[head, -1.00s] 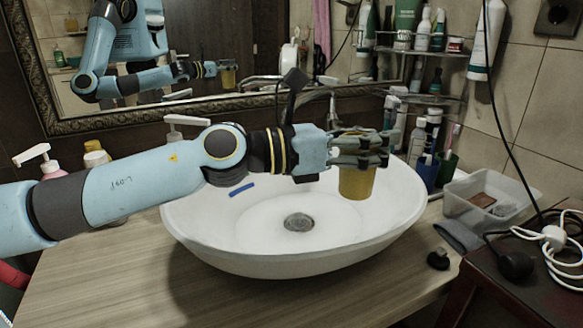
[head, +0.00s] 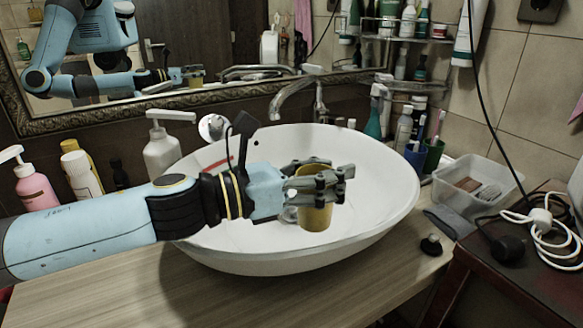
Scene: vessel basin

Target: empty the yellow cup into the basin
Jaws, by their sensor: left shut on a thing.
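The yellow cup (head: 315,217) is held over the white basin (head: 390,220), a little above its bowl. My left gripper (head: 330,184) is shut on the cup, its fingers across the cup's upper half. The cup looks near upright; its contents cannot be made out. The gripper and cup hide much of the bowl's middle, and only a small part of what looks like the drain shows beside the cup. My right gripper is out of view.
A faucet (head: 297,92) stands behind the basin. Soap bottles (head: 160,150) stand at the left. A red strip (head: 218,163) lies inside the basin.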

